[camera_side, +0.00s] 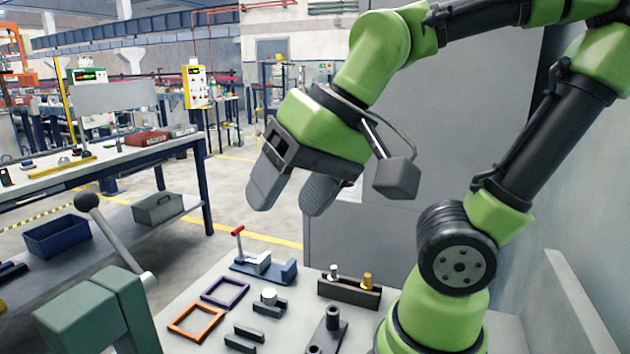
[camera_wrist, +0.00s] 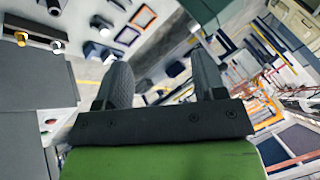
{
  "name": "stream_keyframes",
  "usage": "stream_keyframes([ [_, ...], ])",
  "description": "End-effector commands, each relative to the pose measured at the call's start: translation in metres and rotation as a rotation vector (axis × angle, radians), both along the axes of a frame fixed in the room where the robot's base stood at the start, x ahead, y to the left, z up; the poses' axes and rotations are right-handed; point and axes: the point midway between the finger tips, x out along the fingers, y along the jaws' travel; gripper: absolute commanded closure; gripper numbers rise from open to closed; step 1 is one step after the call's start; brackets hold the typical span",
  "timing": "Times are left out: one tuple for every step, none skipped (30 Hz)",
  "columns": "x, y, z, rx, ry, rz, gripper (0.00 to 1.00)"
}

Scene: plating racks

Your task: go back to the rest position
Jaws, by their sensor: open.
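My gripper (camera_side: 291,194) hangs high above the table in the side view, its two broad grey fingers apart and nothing between them. In the wrist view my gripper (camera_wrist: 163,72) also shows open and empty, with the fingers pointing up the picture. My green arm rises from its base at the right of the table and bends over toward the left. The gripper touches nothing.
Below lie an orange frame (camera_side: 197,322), a purple frame (camera_side: 225,292), a red-handled clamp (camera_side: 263,266) and a dark block with silver and brass pegs (camera_side: 349,291). A green machine (camera_side: 98,314) with a ball lever stands front left. A grey cabinet (camera_side: 345,236) stands behind.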

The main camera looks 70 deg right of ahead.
Motion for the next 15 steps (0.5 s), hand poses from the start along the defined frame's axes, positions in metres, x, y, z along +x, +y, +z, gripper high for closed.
stream_keyframes([
  [-0.007,-0.006,0.004,-0.024,-0.053,0.024,0.36],
  [-0.011,-0.008,0.006,-0.039,-0.077,0.043,0.36],
  [-0.014,-0.01,0.007,-0.058,-0.101,0.063,0.36],
  [-0.017,-0.012,0.008,-0.071,-0.117,0.076,0.36],
  [-0.018,-0.013,0.009,-0.081,-0.13,0.086,0.36],
  [-0.02,-0.013,0.009,-0.092,-0.141,0.098,0.36],
  [-0.021,-0.014,0.009,-0.098,-0.148,0.105,0.36],
  [-0.021,-0.014,0.009,-0.102,-0.151,0.108,0.36],
  [-0.022,-0.014,0.009,-0.104,-0.153,0.112,0.36],
  [-0.022,-0.014,0.009,-0.105,-0.154,0.114,0.36],
  [-0.022,-0.014,0.009,-0.106,-0.154,0.115,0.36],
  [-0.022,-0.014,0.009,-0.106,-0.153,0.115,0.36],
  [-0.022,-0.014,0.009,-0.105,-0.153,0.114,0.36],
  [-0.022,-0.014,0.009,-0.105,-0.153,0.114,0.36],
  [-0.021,-0.014,0.009,-0.105,-0.153,0.114,0.36],
])
